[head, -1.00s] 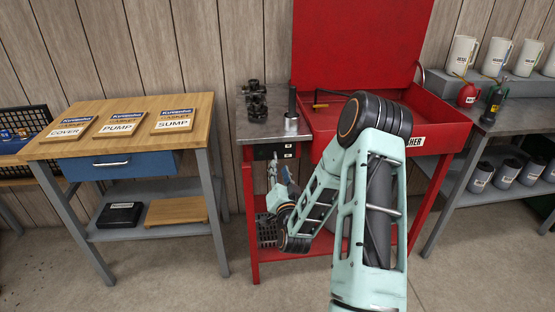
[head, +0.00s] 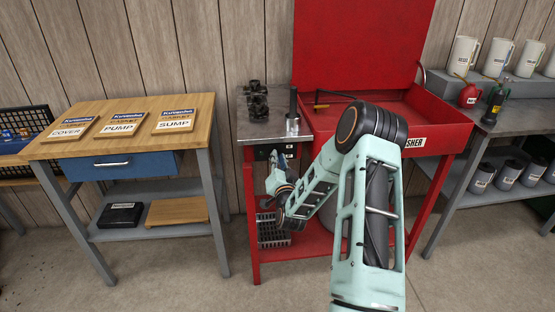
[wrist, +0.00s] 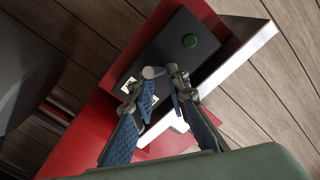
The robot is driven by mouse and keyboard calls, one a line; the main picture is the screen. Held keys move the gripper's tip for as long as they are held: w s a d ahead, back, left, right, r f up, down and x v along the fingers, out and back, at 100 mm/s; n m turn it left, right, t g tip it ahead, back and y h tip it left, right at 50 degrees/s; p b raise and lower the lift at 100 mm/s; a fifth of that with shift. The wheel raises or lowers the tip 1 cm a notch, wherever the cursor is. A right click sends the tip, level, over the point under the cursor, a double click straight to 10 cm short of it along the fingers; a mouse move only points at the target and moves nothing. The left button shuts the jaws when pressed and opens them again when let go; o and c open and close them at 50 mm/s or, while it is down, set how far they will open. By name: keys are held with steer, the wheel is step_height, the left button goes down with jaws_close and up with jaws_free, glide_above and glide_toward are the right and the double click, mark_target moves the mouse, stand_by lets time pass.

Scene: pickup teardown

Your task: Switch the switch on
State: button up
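A black switch box (wrist: 165,55) is mounted on the red parts washer frame. It carries a round green button or light (wrist: 190,41), a short grey cylindrical switch lever (wrist: 152,72) and two white labels. In the head view the box (head: 262,153) sits under the metal top, partly hidden by my arm. My gripper (wrist: 164,84) is partly open, with a gap between its blue-padded fingers. The fingertips are close to the lever, which appears beside the left fingertip. I cannot tell whether they touch.
The red parts washer (head: 430,128) stands above and right of my gripper. A metal top (head: 262,124) with dark parts and a cylinder is above the box. A wooden workbench (head: 70,151) with gasket signs is at the left. Open floor lies in front.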

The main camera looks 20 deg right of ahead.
steer(key=shift+a, duration=0.15)
jaws_close()
steer(key=shift+a+r, duration=0.1)
steer(key=shift+w+a+y, duration=0.15)
steer(key=shift+a+y, duration=0.1)
steer(key=shift+y, duration=0.05)
stand_by(0.4)
steer(key=o, duration=0.5)
jaws_free()
steer(key=shift+a, duration=0.1)
